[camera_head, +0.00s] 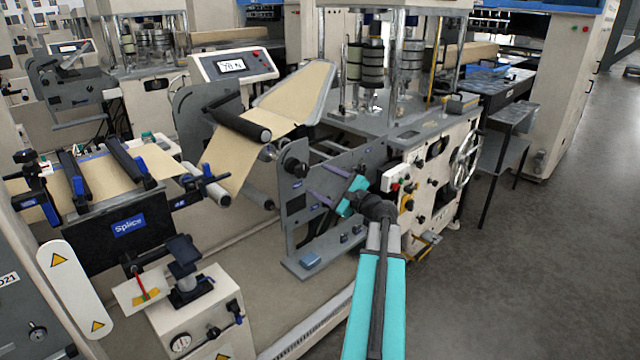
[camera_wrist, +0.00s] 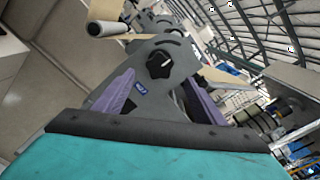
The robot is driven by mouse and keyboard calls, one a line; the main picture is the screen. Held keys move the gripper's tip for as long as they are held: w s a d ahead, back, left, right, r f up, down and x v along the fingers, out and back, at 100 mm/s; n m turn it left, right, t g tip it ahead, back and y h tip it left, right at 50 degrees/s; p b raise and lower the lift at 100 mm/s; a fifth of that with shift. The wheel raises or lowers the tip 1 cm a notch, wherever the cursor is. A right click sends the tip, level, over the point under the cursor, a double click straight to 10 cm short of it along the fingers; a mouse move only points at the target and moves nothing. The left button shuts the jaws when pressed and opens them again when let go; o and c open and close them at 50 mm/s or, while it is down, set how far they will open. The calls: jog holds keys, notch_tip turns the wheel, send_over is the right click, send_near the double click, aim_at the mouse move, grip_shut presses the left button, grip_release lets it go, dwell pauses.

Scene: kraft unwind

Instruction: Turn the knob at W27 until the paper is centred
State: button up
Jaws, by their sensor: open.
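The black knob (camera_head: 295,167) sits on a grey side plate under the paper web. In the wrist view the knob (camera_wrist: 160,64) shows a white pointer line and lies ahead, between the fingertips in the picture. A small blue label (camera_wrist: 140,88) is below it, too small to read surely. My gripper (camera_head: 314,183) is open, with purple fingers pointing at the plate. In the wrist view my gripper (camera_wrist: 158,80) is empty and the knob looks apart from the fingers. The brown paper (camera_head: 238,160) runs over a dark roller (camera_head: 238,124); its centring cannot be told.
A control panel with a screen (camera_head: 233,66) stands behind. A splice table (camera_head: 128,228) is at left. A grey ledge (camera_head: 325,252) lies below my gripper. A machine cabinet with a handwheel (camera_head: 466,160) is to the right. Open floor (camera_head: 540,260) lies at far right.

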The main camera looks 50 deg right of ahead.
aim_at(304, 172)
jog(key=shift+w, duration=0.1)
jog(key=shift+w+d, duration=0.2)
jog(key=shift+w, duration=2.3)
jog(key=shift+w+d, duration=0.15)
jog(key=shift+w, duration=2.3)
jog(key=c, duration=1.1)
jog(key=shift+o, duration=0.2)
